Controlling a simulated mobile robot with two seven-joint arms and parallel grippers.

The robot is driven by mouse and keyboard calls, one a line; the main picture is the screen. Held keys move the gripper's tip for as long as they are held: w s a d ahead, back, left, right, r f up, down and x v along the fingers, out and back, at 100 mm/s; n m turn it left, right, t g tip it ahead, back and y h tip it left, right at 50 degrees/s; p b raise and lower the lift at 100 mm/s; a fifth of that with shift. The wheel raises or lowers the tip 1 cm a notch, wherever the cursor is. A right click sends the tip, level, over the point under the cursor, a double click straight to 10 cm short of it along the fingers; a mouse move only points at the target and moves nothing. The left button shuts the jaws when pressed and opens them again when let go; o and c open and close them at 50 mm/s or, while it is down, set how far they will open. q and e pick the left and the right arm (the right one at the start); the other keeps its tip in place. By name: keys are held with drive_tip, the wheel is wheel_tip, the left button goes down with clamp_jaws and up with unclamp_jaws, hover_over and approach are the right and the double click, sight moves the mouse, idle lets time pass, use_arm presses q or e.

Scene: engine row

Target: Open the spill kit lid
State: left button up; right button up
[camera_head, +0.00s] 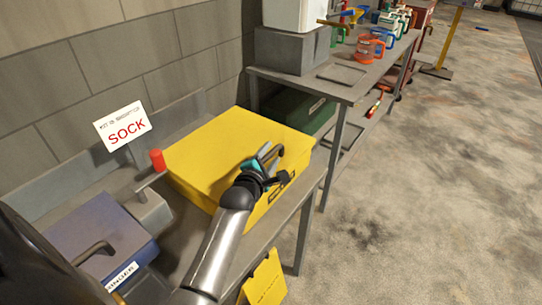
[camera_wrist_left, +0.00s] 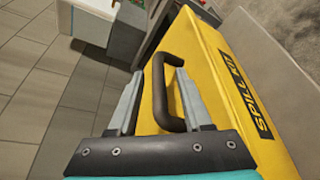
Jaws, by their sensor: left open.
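The spill kit is a yellow box (camera_head: 222,148) on the near bench in the head view, its lid lying closed. In the left wrist view the yellow box (camera_wrist_left: 205,70) fills the middle and right, with a black "SPILL KIT" label (camera_wrist_left: 245,92). Its dark loop handle (camera_wrist_left: 158,82) shows in the left wrist view. My left gripper (camera_head: 270,157) is at the kit's right side in the head view. In the left wrist view its two grey fingers (camera_wrist_left: 160,98) stand apart, one on each side of the handle. I cannot tell whether they touch it. My right gripper is out of view.
A blue box (camera_head: 100,235) with a handle stands left of the kit, near a red-knobbed lever (camera_head: 157,160) and a "SOCK" sign (camera_head: 122,126). A second bench (camera_head: 345,92) holds several colored items behind. The floor (camera_head: 440,200) at right is clear.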

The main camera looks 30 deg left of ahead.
use_arm(q)
drive_tip(key=shift+w+a, duration=0.1)
drive_tip(key=shift+w, duration=0.3)
clamp_jaws()
idle(1.3)
